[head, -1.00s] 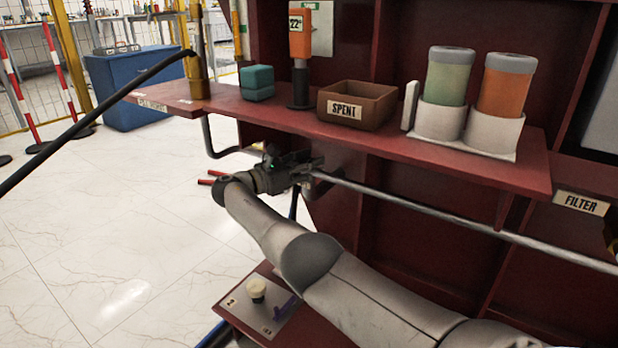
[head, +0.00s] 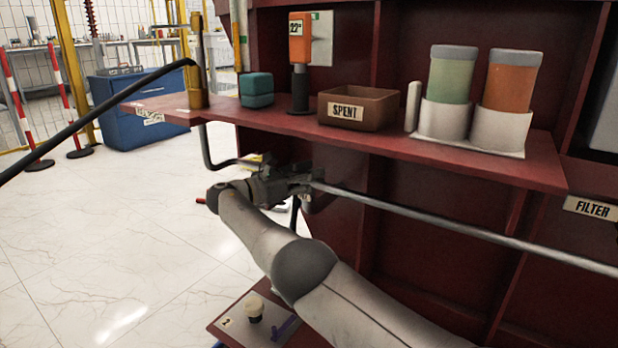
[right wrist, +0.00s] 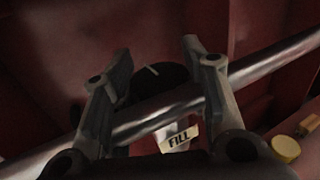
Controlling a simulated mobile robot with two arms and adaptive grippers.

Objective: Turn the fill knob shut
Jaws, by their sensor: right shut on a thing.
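The fill knob (right wrist: 158,80) shows in the right wrist view as a dark round knob with a short pale mark, sitting at the metal pipe (right wrist: 165,112). A FILL label (right wrist: 179,139) is just below it. My right gripper (right wrist: 157,62) has one finger on each side of the knob and is shut on it. In the head view, my right gripper (head: 305,182) is at the left end of the pipe (head: 450,231), under the red shelf, and mostly hides the knob. My left gripper is not in view.
The red shelf (head: 380,140) hangs above my right gripper, holding a SPENT bin (head: 370,109), a teal block (head: 257,90) and green (head: 452,78) and orange (head: 507,80) canisters. A plate with a pale knob (head: 255,309) lies below my arm. Open floor is at left.

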